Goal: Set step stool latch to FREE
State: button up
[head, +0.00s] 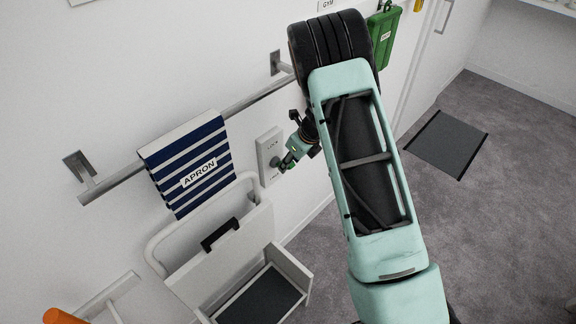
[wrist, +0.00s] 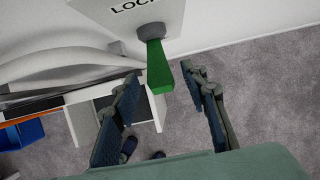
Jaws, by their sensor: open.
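In the head view my gripper (head: 289,163) is at the plate's lower right. The white step stool (head: 192,276) stands below left, with a black handle.
A metal rail (head: 123,187) with a striped apron (head: 188,165) runs along the wall left of the latch. Grey carpet with a dark mat (head: 446,143) lies open at right.

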jog(key=shift+x, duration=1.7)
jog(key=shift+c, duration=0.3)
grip_shut()
